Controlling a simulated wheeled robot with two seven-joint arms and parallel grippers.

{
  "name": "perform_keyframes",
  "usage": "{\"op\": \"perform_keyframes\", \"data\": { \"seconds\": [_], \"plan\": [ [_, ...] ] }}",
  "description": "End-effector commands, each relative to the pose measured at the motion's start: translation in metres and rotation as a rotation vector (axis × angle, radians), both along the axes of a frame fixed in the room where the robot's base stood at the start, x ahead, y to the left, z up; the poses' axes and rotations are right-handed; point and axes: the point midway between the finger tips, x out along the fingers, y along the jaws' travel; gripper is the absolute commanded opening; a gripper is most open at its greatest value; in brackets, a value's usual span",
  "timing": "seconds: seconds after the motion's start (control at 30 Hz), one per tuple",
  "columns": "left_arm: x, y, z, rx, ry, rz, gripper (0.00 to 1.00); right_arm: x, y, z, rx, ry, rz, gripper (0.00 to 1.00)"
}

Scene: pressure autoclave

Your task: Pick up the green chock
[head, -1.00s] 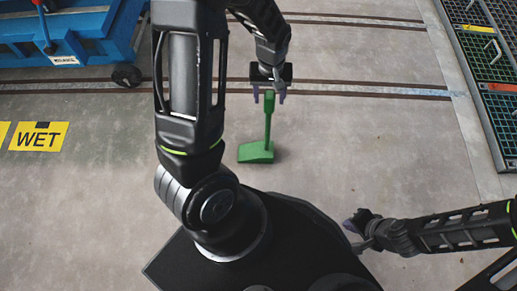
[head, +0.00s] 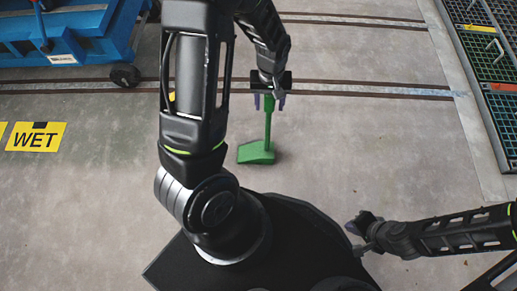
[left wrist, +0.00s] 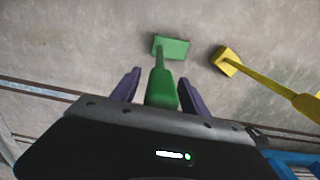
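The green chock (head: 257,153) stands on the concrete floor, its long handle rising toward my left gripper (head: 269,103). In the left wrist view the green chock's block (left wrist: 172,47) lies beyond the fingertips. Its handle passes between the two purple fingers of my left gripper (left wrist: 158,90), with a gap visible on each side. The left gripper is open around the handle's upper part. My right gripper (head: 355,225) hangs at the lower right, away from the chock; its finger opening is too small to make out.
A yellow chock (left wrist: 226,62) with a long handle stands beside the green one; my left arm mostly hides it in the head view. A blue wheeled cart (head: 70,35) is at upper left, near a yellow WET floor sign (head: 36,137). Grated racks (head: 495,85) line the right edge.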

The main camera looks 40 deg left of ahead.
Motion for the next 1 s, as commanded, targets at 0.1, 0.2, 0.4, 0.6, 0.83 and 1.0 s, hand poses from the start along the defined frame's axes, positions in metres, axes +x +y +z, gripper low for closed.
{"op": "perform_keyframes", "data": {
  "seconds": [0.1,0.2,0.4,0.6,0.83,1.0],
  "plan": [
    [0.0000,0.0000,0.0000,0.000,0.000,0.000,0.42,0.0000,0.0000,0.0000,0.000,0.000,0.000,0.00],
    [0.0000,0.0000,0.0000,0.000,0.000,0.000,0.34,-0.0001,0.0000,0.0000,0.000,0.000,0.000,0.00],
    [0.0000,0.0000,0.0000,0.000,0.000,0.000,0.18,-0.0001,-0.0001,0.0000,0.000,0.000,0.000,0.00],
    [-0.0001,0.0001,0.0000,0.000,0.000,0.000,0.02,0.0000,0.0000,0.0000,0.000,0.000,0.000,0.00],
    [-0.0001,0.0001,0.0000,0.000,0.000,0.000,0.00,0.0000,-0.0001,0.0000,0.000,0.000,0.000,0.00],
    [-0.0001,0.0001,0.0000,0.000,0.000,0.000,0.00,-0.0001,0.0000,0.0000,0.000,0.000,0.000,0.00]
  ]
}}
